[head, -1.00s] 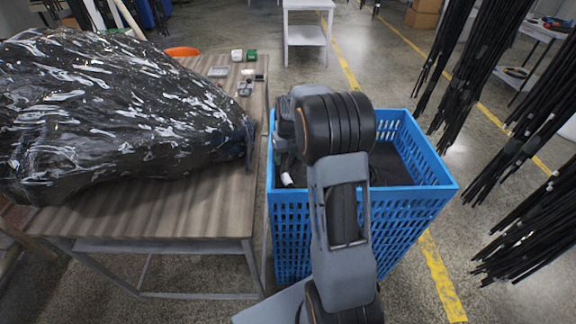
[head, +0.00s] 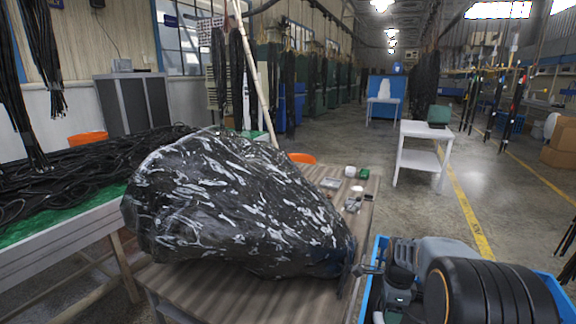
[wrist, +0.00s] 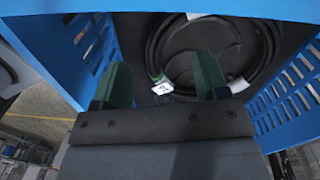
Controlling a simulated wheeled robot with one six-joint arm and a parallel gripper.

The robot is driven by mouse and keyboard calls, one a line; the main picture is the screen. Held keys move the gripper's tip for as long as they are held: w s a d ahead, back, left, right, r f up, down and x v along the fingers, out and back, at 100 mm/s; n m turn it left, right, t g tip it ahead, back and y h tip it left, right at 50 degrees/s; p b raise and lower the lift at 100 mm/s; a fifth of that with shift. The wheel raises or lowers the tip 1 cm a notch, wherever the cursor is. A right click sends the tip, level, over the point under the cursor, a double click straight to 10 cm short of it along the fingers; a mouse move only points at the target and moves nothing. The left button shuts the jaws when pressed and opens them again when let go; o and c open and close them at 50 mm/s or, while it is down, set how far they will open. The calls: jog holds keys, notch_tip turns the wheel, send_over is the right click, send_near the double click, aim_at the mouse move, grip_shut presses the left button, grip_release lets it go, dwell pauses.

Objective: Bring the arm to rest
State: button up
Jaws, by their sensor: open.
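In the wrist view my gripper (wrist: 160,85) is open, with its two green fingers apart and nothing between them. It points into a blue crate (wrist: 285,85). A coiled black hose (wrist: 265,50) with a white tag (wrist: 163,88) and a green end lies in the crate beyond the fingers. In the head view my arm is at the lower right over the blue crate (head: 378,250), and most of the crate is hidden by it or cut off by the frame. The gripper tips are hard to make out there.
A wooden table (head: 205,300) left of the crate holds a large black plastic-wrapped bundle (head: 240,205) and small boxes (head: 350,171). Black hoses (head: 90,165) cover a green-topped table farther left. A white side table (head: 420,132) stands behind. The floor between is open.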

jog(key=s+a+r+n+t+p, duration=0.2)
jog(key=s+a+r+n+p, duration=0.3)
jog(key=s+r+n, duration=0.3)
jog(key=s+a+r+n+t+p, duration=0.2)
jog(key=s+a+r+n+p, duration=0.4)
jog(key=r+n, duration=0.7)
jog(key=shift+s+r+p, duration=0.85)
jog(key=shift+s+r, duration=0.1)
jog(key=shift+s, duration=0.3)
jog(key=shift+a, duration=0.1)
jog(key=shift+c, duration=0.4)
